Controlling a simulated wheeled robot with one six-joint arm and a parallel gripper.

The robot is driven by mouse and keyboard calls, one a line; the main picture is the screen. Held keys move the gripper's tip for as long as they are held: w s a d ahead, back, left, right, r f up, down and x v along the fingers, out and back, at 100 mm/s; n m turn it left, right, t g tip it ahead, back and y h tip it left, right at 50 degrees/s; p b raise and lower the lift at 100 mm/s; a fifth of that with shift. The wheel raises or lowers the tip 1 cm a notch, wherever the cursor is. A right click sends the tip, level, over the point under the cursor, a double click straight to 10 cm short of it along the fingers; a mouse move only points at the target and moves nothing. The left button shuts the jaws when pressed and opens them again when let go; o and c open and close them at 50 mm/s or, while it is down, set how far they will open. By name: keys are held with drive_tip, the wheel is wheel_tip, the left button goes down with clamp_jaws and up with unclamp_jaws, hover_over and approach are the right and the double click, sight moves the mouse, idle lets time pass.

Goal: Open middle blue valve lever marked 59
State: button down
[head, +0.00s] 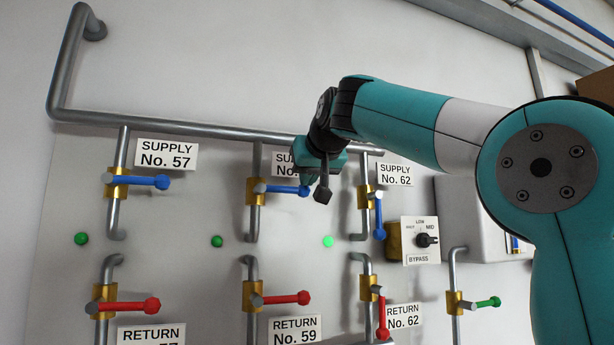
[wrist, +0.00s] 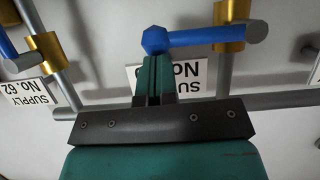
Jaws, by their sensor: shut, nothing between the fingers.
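The middle blue lever (head: 285,189) lies horizontal, across its vertical pipe, with its knob to the right. Its brass valve body (head: 255,192) sits on the middle supply pipe. The sign above it (head: 284,160) is partly hidden behind my gripper. My gripper (head: 323,194) is shut and empty, just right of the lever's knob. In the wrist view, which is upside down, the fingers (wrist: 153,66) reach up to the blue knob (wrist: 154,40). I cannot tell whether they touch it.
The left blue lever (head: 148,182) is horizontal; the right blue lever (head: 379,218) hangs down near my gripper. Red return levers (head: 287,299) line the lower row. A bypass switch (head: 426,240) is at the right. A horizontal pipe (head: 215,131) runs above the valves.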

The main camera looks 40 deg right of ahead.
drive_tip(key=shift+d+f+m+y+b, duration=0.15)
drive_tip(key=shift+f+m+y+b, duration=0.1)
drive_tip(key=shift+m+y+b, duration=0.1)
drive_tip(key=shift+s+f+m+y+b, duration=0.1)
drive_tip(key=shift+f+m+y+b, duration=0.2)
drive_tip(key=shift+b, duration=0.3)
